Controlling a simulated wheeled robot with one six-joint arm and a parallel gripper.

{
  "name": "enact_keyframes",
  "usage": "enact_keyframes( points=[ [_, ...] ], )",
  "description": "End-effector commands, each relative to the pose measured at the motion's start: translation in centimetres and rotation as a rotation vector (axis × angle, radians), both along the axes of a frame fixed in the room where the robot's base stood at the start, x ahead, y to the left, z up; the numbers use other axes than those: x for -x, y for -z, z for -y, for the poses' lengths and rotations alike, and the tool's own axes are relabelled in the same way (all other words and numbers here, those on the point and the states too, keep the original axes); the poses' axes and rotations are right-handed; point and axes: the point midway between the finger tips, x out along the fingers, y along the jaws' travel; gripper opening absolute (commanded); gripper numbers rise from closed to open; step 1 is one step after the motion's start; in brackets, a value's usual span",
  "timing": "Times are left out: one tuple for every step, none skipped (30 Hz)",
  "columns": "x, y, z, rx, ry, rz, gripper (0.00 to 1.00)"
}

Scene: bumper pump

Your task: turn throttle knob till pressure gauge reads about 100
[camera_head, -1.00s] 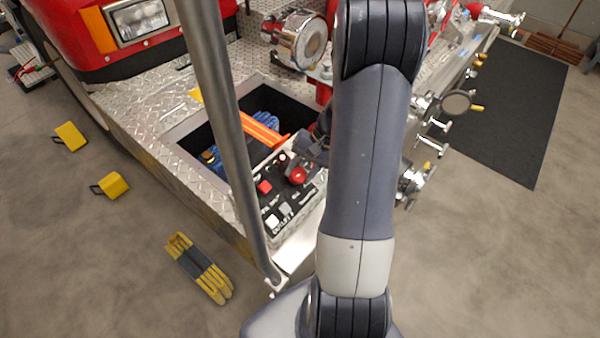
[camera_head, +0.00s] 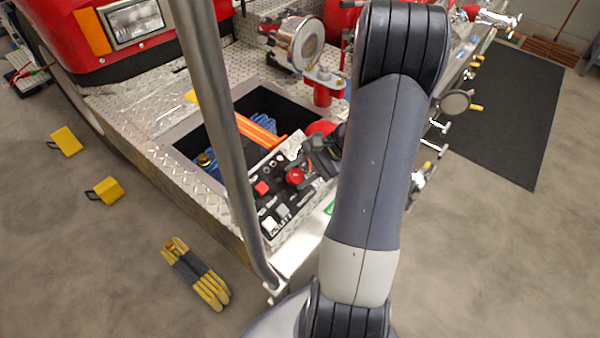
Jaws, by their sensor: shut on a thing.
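My gripper (camera_head: 314,163) is low over the panel's right part, just behind and right of the red round knob. It is shut on a knob that its fingers and wrist hide, apparently the throttle knob. No pressure reading can be made out; my arm covers much of the area to the right.
A large chrome round fitting (camera_head: 308,45) and a red post (camera_head: 325,85) stand behind the panel. An open bumper well (camera_head: 250,107) holds a blue hose and an orange strap. A grey pole (camera_head: 215,100) crosses the view. Yellow blocks (camera_head: 104,190) lie on the floor.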

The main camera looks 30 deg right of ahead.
Motion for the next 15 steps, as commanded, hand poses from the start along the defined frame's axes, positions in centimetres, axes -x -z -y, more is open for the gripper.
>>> enact_keyframes(
  points=[
    [-0.1,-0.12,0.03,-0.002,0.005,0.002,0.16],
    [-0.09,-0.13,0.03,-0.003,0.006,0.002,0.16],
    [-0.09,-0.13,0.03,-0.003,0.008,0.002,0.16],
    [-0.1,-0.14,0.03,-0.004,0.008,0.002,0.16],
    [-0.1,-0.15,0.04,-0.004,0.008,0.002,0.16],
    [-0.1,-0.15,0.04,-0.004,0.008,0.002,0.16],
    [-0.1,-0.15,0.04,-0.004,0.008,0.002,0.16],
    [-0.1,-0.15,0.04,-0.003,0.008,0.002,0.16],
    [-0.1,-0.15,0.04,-0.003,0.008,0.002,0.16],
    [-0.11,-0.15,0.04,-0.003,0.008,0.002,0.16],
    [-0.11,-0.15,0.04,-0.003,0.008,0.002,0.16],
    [-0.11,-0.15,0.04,-0.003,0.008,0.002,0.16],
    [-0.11,-0.15,0.04,-0.003,0.008,0.002,0.41],
    [-0.11,-0.15,0.05,-0.002,0.008,0.002,0.43],
    [-0.1,-0.15,0.04,-0.003,0.007,0.001,0.47]
  ],
)
